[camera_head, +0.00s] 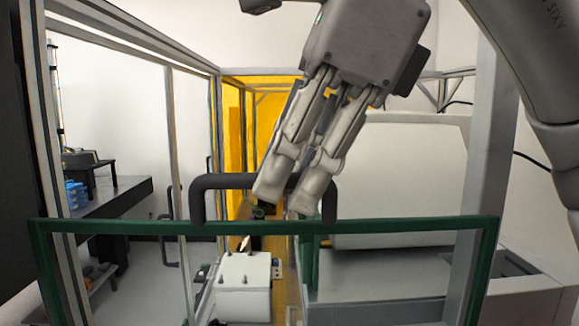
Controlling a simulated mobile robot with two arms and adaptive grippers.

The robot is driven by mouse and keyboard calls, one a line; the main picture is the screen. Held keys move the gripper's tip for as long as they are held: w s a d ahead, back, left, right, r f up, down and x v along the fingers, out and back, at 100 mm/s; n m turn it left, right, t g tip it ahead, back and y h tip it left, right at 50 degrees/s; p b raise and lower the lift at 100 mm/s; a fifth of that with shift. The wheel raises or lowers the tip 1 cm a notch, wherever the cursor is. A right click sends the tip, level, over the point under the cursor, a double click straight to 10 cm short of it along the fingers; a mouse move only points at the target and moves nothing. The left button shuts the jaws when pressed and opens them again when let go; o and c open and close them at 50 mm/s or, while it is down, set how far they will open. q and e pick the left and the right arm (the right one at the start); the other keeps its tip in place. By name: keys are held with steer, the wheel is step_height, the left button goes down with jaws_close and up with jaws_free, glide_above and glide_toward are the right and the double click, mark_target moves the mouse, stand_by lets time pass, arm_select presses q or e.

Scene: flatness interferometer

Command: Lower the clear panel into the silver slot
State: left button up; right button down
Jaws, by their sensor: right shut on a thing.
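The clear panel (400,229) shows by its dark green edge, which runs across the lower middle and down both sides. A dark handle (207,183) stands on its top edge. My right gripper (288,198) reaches down from the top and is shut on the dark handle. The panel's clear face lets the things behind it show through. Its bottom edge is out of the picture. Silver posts stand near its left side (58,120) and right side (490,150). I cannot make out the slot itself. My left gripper is not in view.
Behind the panel are a white box (243,285) with small knobs and a large pale housing (400,170). A yellow tinted screen (262,125) stands farther back. A dark bench (115,195) with blue items (76,195) is at the left.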

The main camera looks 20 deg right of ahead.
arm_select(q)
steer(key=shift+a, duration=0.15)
arm_select(e)
steer(key=shift+w+a, duration=0.15)
steer(key=shift+a, duration=0.05)
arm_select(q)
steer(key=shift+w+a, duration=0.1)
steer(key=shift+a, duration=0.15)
arm_select(e)
steer(key=shift+w+f, duration=0.1)
steer(key=shift+w, duration=0.1)
steer(key=shift+w+d+f, duration=0.1)
steer(key=shift+w+d, duration=0.05)
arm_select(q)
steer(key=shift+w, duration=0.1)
arm_select(e)
steer(key=shift+w, duration=0.15)
